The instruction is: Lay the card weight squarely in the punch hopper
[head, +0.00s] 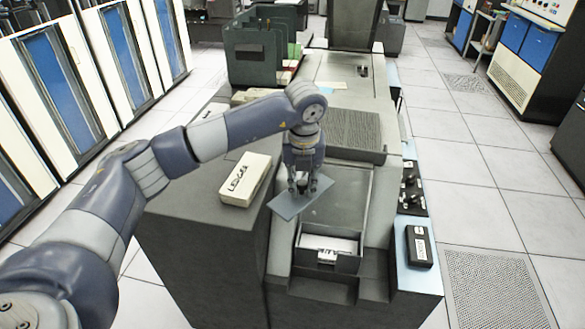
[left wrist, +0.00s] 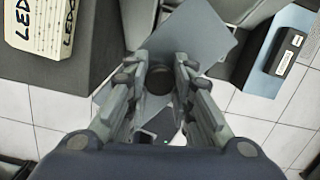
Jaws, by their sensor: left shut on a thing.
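The card weight (head: 301,199) is a flat blue-grey plate. My left gripper (head: 302,190) points down and is shut on the round dark knob at its middle. The left wrist view shows the plate (left wrist: 205,35) between and beyond the fingers, with the knob (left wrist: 159,80) between the fingertips. In the head view the plate appears behind and to the left of the punch hopper (head: 311,258), turned at an angle to it. The hopper is an open dark box with pale cards inside. The plate seems held above the machine; its exact height is unclear. My right gripper is not in view.
A cream box of cards (head: 246,180) lies on the grey cabinet top left of the plate. A small black labelled box (head: 419,247) sits on the right ledge, with black control knobs (head: 410,188) behind it. A ribbed dark block (head: 345,134) stands behind the gripper.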

